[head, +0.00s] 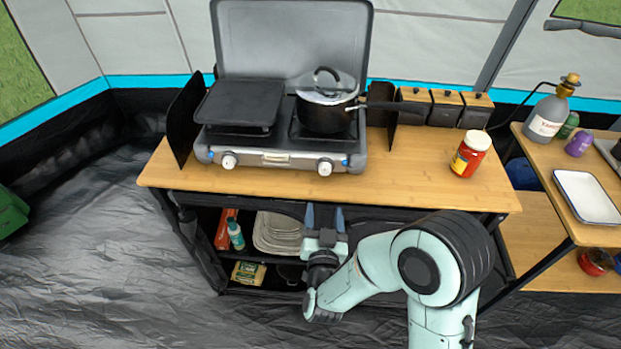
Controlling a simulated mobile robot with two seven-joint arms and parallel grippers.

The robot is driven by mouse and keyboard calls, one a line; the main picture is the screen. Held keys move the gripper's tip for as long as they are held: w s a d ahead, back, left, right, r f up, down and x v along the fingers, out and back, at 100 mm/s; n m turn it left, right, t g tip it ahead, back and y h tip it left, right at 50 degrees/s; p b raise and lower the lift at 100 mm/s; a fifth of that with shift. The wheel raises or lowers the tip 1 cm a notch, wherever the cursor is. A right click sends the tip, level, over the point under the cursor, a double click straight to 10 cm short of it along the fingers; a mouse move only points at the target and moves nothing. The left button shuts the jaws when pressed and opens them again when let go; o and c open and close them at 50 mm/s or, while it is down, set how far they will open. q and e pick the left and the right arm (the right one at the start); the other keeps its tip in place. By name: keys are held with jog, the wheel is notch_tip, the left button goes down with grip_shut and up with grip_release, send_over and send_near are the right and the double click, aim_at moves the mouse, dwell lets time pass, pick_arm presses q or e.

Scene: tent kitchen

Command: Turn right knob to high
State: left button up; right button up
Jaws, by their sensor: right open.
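The camp stove (282,160) stands on the wooden table with its lid raised. Its right knob (325,168) is a small white dial on the front panel, below the pot. The left knob (229,161) is a similar dial at the other end of the panel. My right gripper (325,213) is open and empty, fingers pointing toward the stove. In the picture it is just below the right knob, in front of the table's front edge and apart from the knob. The knob markings are too small to read. My left gripper is not in view.
A lidded black pot (326,115) sits on the right burner, its handle pointing right. A black griddle (240,103) covers the left burner. A red jar (470,155) stands on the table's right part. The table (415,165) is clear between stove and jar.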

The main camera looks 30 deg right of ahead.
aim_at(325, 172)
jog(key=x, duration=0.9)
jog(key=p+x, duration=0.1)
jog(key=x, duration=0.3)
jog(key=shift+w+d+r, duration=0.15)
jog(key=shift+d+r, duration=0.05)
jog(key=shift+r, duration=0.05)
jog(key=c, duration=1)
jog(key=shift+c, duration=0.2)
